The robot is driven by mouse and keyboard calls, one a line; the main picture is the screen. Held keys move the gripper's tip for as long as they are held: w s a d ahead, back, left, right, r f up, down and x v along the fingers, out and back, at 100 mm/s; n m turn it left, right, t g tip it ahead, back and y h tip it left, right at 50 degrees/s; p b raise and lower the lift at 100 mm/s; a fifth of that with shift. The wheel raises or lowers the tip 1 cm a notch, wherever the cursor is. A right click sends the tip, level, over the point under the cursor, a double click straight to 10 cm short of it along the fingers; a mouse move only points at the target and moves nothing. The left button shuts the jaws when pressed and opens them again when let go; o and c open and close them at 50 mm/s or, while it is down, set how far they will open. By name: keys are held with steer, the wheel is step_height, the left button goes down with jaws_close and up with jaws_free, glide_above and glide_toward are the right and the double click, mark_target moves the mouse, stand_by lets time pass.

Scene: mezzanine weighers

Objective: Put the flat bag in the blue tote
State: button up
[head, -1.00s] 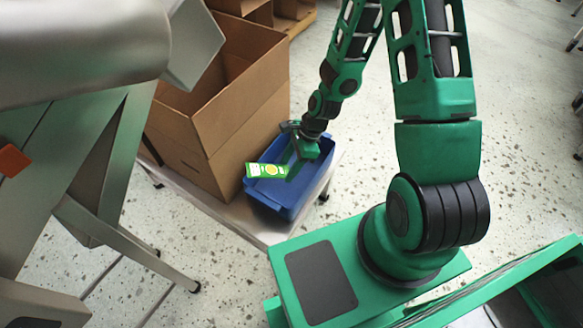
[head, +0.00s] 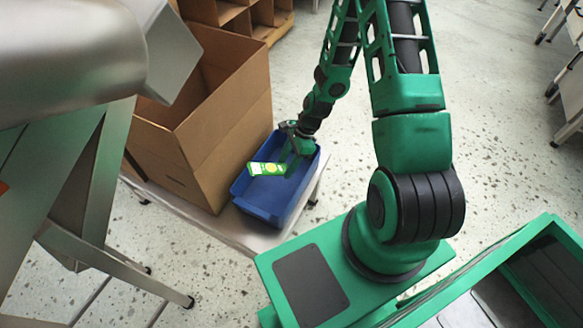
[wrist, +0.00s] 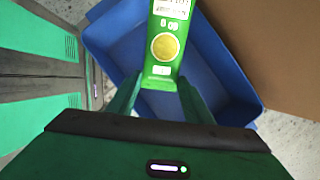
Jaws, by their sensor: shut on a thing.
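The flat bag (head: 267,168) is green with a white label and a yellow disc; it also shows in the wrist view (wrist: 166,45). My gripper (head: 288,160) is shut on one end of the bag, and in the wrist view the two fingers (wrist: 157,92) flank its near end. The blue tote (head: 268,211) is an open, shallow box on a low bench. The bag and my gripper are over the tote's opening. In the wrist view the tote's floor and walls (wrist: 237,75) lie beyond the bag. I cannot tell whether the bag touches the tote.
A tall open cardboard box (head: 203,140) stands directly left of the tote on the low bench (head: 222,228). A metal weigher frame (head: 110,255) fills the left side. Wooden pigeonhole shelving (head: 240,18) is at the back.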

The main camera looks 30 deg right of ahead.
steer(key=shift+w+d+f, duration=0.4)
steer(key=shift+d+f, duration=0.3)
steer(key=shift+f, duration=0.45)
steer(key=shift+w+d+f, duration=0.35)
steer(key=shift+d+f, duration=0.3)
steer(key=shift+f, duration=0.45)
steer(key=shift+w+d+f, duration=0.4)
steer(key=shift+d+f, duration=0.3)
steer(key=shift+f, duration=0.45)
steer(key=shift+f, duration=0.6)
steer(key=o, duration=1)
steer(key=shift+o, duration=0.2)
